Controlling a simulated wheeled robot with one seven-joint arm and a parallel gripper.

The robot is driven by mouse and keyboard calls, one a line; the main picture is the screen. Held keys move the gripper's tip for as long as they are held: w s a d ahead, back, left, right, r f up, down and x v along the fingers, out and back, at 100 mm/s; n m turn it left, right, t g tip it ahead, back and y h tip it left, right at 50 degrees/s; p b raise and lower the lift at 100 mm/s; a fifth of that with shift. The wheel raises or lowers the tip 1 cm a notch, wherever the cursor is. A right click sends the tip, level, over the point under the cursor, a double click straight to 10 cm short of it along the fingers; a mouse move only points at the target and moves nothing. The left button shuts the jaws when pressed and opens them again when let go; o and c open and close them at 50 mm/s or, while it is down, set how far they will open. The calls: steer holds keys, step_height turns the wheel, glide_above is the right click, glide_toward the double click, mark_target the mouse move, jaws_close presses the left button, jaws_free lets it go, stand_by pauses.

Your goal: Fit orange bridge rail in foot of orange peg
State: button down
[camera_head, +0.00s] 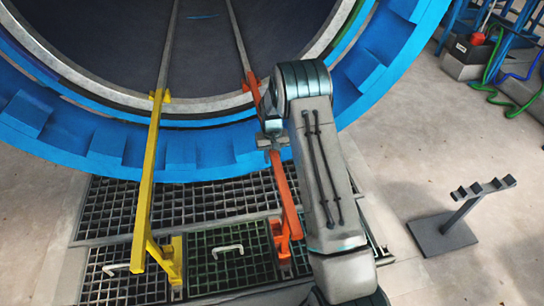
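The orange bridge rail (284,187) runs from the rim of the round blue vessel down toward the floor grating. My gripper (271,139) is on the rail's middle, below the vessel rim, and appears shut on it; my arm partly covers this area. The rail's far end is at the rim, close to the right inner track. Its near end is above or at an orange foot piece with an orange peg (277,235) on the grating. The two overlap in the picture, and I cannot tell whether they are joined.
A yellow bridge rail (149,185) stands to the left, from the rim to a yellow foot (171,259) on the grating. White handles (228,250) lie on the grating. A dark stand (443,232) is on the floor at right. Hoses and equipment stand at upper right.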

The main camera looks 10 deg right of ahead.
steer(key=shift+f+b, duration=0.85)
steer(key=shift+f, duration=0.6)
stand_by(0.3)
steer(key=c, duration=1)
jaws_free()
steer(key=shift+c, duration=0.2)
steer(key=shift+f, duration=0.1)
steer(key=r+p, duration=0.1)
steer(key=r, duration=0.3)
steer(key=r+p, duration=0.1)
steer(key=r, duration=0.4)
steer(key=r+p, duration=0.2)
steer(key=r, duration=0.3)
steer(key=shift+w, duration=0.35)
